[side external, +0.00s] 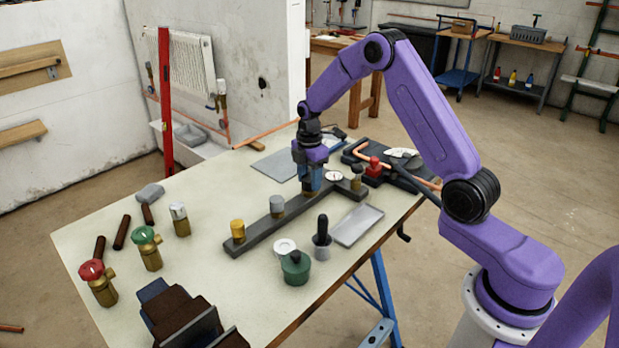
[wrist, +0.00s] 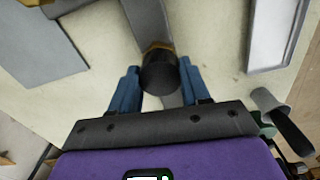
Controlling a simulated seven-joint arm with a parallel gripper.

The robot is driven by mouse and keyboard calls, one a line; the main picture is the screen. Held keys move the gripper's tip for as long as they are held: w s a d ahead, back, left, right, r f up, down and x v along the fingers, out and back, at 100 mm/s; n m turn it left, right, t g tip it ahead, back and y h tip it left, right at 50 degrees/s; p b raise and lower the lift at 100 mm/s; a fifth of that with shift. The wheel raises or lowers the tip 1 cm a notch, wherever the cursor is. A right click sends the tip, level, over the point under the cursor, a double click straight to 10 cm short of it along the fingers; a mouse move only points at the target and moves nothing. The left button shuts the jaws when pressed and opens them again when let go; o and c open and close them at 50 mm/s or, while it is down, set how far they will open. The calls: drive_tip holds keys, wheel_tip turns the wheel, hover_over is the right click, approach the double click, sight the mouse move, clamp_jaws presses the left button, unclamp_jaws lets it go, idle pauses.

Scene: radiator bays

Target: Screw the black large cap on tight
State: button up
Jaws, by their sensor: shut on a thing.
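The black large cap (wrist: 160,75) sits between the two blue fingers of my gripper (wrist: 158,83) in the wrist view. A brass fitting (wrist: 157,46) shows just beyond the cap, which appears to be on it; the threads are hidden. In the side external view my gripper (side external: 311,184) points straight down over the dark grey bar (side external: 259,228), shut on the cap. I cannot tell how tight the cap is.
A grey tray (side external: 357,225), a black-handled tool (side external: 322,237) and a green pot (side external: 295,267) stand in front. Red (side external: 98,280) and green (side external: 147,245) valves stand left.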

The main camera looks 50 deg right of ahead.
drive_tip(key=m, duration=0.4)
drive_tip(key=shift+m, duration=0.4)
drive_tip(key=m, duration=0.4)
drive_tip(key=shift+m, duration=0.3)
drive_tip(key=m, duration=0.4)
drive_tip(key=shift+m, duration=0.4)
drive_tip(key=m, duration=0.5)
drive_tip(key=o, duration=1)
